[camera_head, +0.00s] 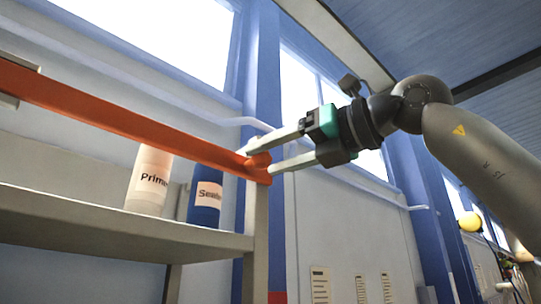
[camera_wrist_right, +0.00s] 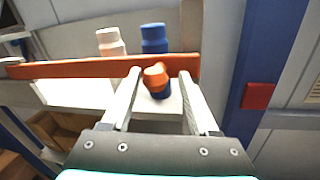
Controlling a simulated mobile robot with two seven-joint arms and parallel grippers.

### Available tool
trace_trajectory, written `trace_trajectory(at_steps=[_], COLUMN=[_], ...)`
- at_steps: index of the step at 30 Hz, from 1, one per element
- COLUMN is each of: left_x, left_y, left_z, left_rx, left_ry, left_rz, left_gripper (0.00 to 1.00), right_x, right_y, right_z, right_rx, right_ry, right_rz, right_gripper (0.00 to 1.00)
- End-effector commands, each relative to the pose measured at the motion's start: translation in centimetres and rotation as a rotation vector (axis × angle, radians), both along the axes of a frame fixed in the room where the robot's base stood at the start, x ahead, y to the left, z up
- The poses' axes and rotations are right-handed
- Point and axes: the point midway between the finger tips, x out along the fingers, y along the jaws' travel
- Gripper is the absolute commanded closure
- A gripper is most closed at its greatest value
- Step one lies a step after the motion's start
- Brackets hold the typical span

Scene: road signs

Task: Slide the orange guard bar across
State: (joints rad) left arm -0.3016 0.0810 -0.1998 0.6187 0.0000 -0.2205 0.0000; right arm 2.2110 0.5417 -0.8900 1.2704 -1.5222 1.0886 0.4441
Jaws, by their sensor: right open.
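The orange guard bar (camera_head: 120,119) runs across the front of a grey shelf, from the upper left to the shelf's right post in the head view. It also crosses the right wrist view (camera_wrist_right: 75,68). An orange knob (camera_wrist_right: 155,76) sticks out near its right end, and it shows in the head view (camera_head: 259,160). My right gripper (camera_head: 257,161) is open, with its two fingers on either side of the knob. In the right wrist view (camera_wrist_right: 160,72) a gap shows between the knob and each finger. My left gripper is not in view.
Behind the bar, a white bottle (camera_head: 149,182) labelled "Prim…" and a blue bottle (camera_head: 205,200) stand on the shelf (camera_head: 95,228). A blue pillar (camera_head: 262,75) rises behind the bar's right end. A yellow ball-shaped thing (camera_head: 470,222) is at the far right.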

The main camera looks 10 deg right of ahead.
Motion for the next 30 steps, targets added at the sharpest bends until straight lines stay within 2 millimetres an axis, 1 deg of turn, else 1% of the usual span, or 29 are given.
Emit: trace_trajectory(at_steps=[1,2,10,14,17,24,30], left_x=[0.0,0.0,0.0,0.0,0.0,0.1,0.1], left_y=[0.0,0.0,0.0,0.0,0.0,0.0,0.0], left_z=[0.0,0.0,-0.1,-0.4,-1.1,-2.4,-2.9], left_rx=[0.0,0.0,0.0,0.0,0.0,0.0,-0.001], left_ry=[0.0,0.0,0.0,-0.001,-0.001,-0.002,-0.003], left_rz=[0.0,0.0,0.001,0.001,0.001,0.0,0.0], left_gripper=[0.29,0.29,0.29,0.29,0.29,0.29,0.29], right_x=[0.0,0.0,-0.1,-0.7,-1.9,-5.9,-8.7], right_y=[0.1,0.1,0.2,-0.6,-1.9,-6.2,-9.1], right_z=[-0.1,-0.1,-0.2,-0.3,-0.4,-0.4,-0.3], right_rx=[-0.001,-0.002,-0.005,-0.005,-0.004,-0.003,-0.003], right_ry=[0.001,0.002,0.004,0.003,0.001,0.0,0.001], right_rz=[0.0,0.002,0.003,0.002,0.002,0.001,0.002], right_gripper=[0.33,0.29,0.29,0.29,0.29,0.29,0.29])
